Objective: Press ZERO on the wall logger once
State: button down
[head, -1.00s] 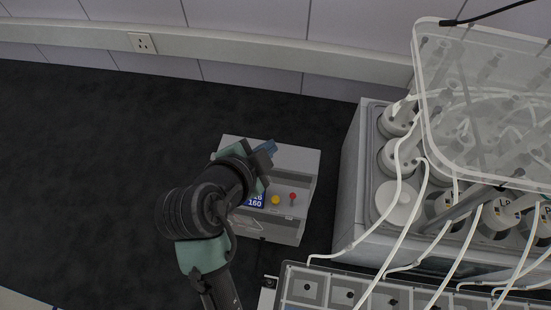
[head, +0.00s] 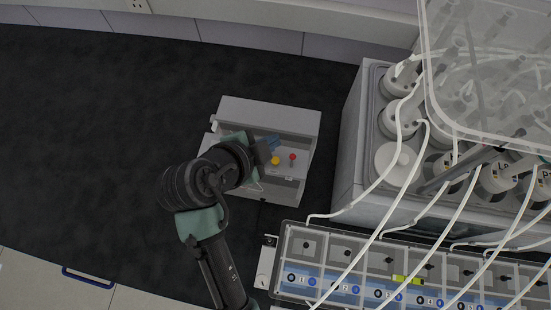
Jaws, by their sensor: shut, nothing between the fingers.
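No wall logger and no button marked ZERO can be made out in the head view. My gripper (head: 273,143) is shut and empty, with its bluish fingertips over a grey box-shaped device (head: 268,113) on the dark bench. The device has a yellow knob (head: 275,161) and a red knob (head: 292,156), just below and right of the fingertips. My gripper and wrist hide the left part of its front, including its display. I cannot tell whether the fingertips touch it.
A grey bath (head: 352,140) with white-capped bottles and a clear cover stands at right. A tray of numbered cells (head: 330,255) lies in front, with white tubes (head: 398,130) crossing over it. The dark bench top (head: 90,140) is clear at left. A wall socket (head: 138,4) shows at top.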

aim_at(276, 157)
jog(key=shift+f+b, duration=2.2)
jog(key=shift+f, duration=0.95)
jog(key=shift+f+b, duration=0.35)
jog(key=shift+f, duration=0.1)
jog(key=shift+f+b, duration=0.7)
jog(key=shift+f, duration=0.2)
jog(key=shift+r, duration=0.15)
jog(key=shift+r+p, duration=1.15)
jog(key=shift+r, duration=0.1)
notch_tip(276, 157, up, 5)
jog(key=p, duration=0.4)
